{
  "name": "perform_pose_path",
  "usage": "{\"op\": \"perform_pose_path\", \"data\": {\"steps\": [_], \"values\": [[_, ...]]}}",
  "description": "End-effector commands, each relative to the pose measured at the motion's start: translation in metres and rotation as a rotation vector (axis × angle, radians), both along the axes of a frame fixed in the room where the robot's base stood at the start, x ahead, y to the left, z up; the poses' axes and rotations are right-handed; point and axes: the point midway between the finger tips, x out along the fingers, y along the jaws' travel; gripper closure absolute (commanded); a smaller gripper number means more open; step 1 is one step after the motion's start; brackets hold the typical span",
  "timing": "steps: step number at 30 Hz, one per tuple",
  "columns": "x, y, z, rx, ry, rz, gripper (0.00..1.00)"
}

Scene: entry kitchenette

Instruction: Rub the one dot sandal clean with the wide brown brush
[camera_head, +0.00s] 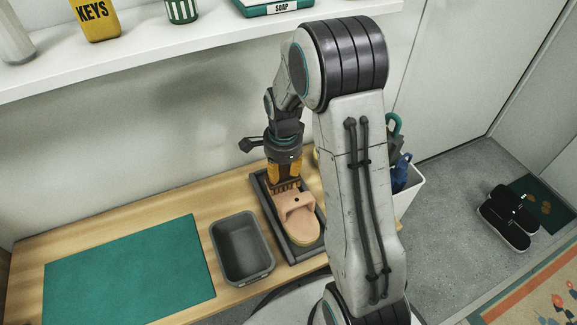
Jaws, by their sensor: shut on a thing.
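A tan sandal (304,225) lies in a dark grey tray (310,254) on the wooden bench. A small dark mark shows on its strap. My gripper (286,176) points down over the far end of the sandal and is shut on a brown brush (285,186). The brush's lower edge is at the strap end of the sandal; I cannot tell whether it touches. The fingers hide much of the brush.
A grey bin (242,249) stands left of the tray, and a green mat (125,270) lies further left. A shelf (190,42) above holds a yellow KEYS container (96,18) and a SOAP tray (275,7). Black shoes (508,217) sit on the floor at right.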

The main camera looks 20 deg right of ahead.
Motion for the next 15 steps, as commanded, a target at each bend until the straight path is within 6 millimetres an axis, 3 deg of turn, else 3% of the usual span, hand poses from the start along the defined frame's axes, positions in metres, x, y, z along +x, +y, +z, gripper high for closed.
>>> {"op": "perform_pose_path", "data": {"steps": [15], "values": [[0.0, 0.025, -0.002, 0.006, 0.0, 0.004, 0.99]]}}
